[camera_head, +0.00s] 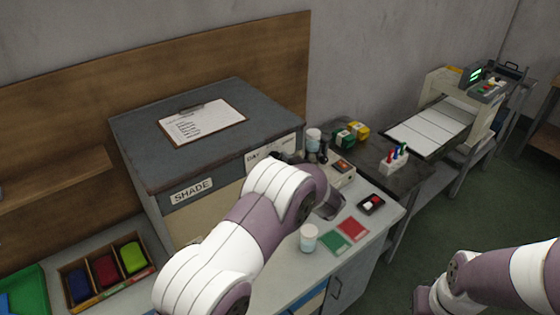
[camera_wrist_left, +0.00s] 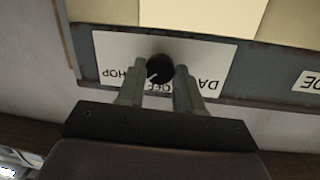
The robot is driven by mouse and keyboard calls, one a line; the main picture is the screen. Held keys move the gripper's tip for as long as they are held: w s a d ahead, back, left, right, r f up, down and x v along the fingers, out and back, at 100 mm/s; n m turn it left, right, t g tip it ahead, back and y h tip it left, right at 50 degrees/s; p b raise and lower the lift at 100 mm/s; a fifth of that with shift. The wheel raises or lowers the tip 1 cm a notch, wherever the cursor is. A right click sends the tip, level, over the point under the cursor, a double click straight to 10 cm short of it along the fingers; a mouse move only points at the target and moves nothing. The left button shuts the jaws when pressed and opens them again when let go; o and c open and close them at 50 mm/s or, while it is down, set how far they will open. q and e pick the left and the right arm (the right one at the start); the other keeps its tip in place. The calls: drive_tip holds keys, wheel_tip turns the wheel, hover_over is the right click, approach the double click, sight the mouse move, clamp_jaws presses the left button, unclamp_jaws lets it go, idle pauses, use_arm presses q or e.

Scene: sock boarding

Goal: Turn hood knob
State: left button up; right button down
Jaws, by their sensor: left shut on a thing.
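The hood is a dark grey box (camera_head: 150,160) with a cream front and a SHADE label on it. In the left wrist view its black round knob (camera_wrist_left: 160,66) sits on a white label plate (camera_wrist_left: 115,50), which appears upside down. The words DAY, OFF and part of SHOP are readable there. The knob's white mark points down-left in that picture, between OFF and SHOP. My left gripper (camera_wrist_left: 159,73) is shut on the knob, one finger on each side. In the head view my left arm hides most of the knob area.
A clipboard (camera_head: 202,122) lies on the hood. A white-lidded jar (camera_head: 308,239), green and red cards (camera_head: 351,228) and a small switch box (camera_head: 371,204) are on the counter to its right. A divided tray (camera_head: 75,272) of coloured items stands at lower left.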

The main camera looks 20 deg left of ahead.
use_arm(q)
drive_tip(key=o, duration=1)
drive_tip(key=shift+o, duration=0.2)
drive_tip(key=b+v, duration=0.4)
drive_tip(key=v, duration=0.8)
drive_tip(key=shift+s+d+r, duration=0.15)
drive_tip(key=shift+s+d, duration=0.05)
drive_tip(key=shift+s, duration=0.05)
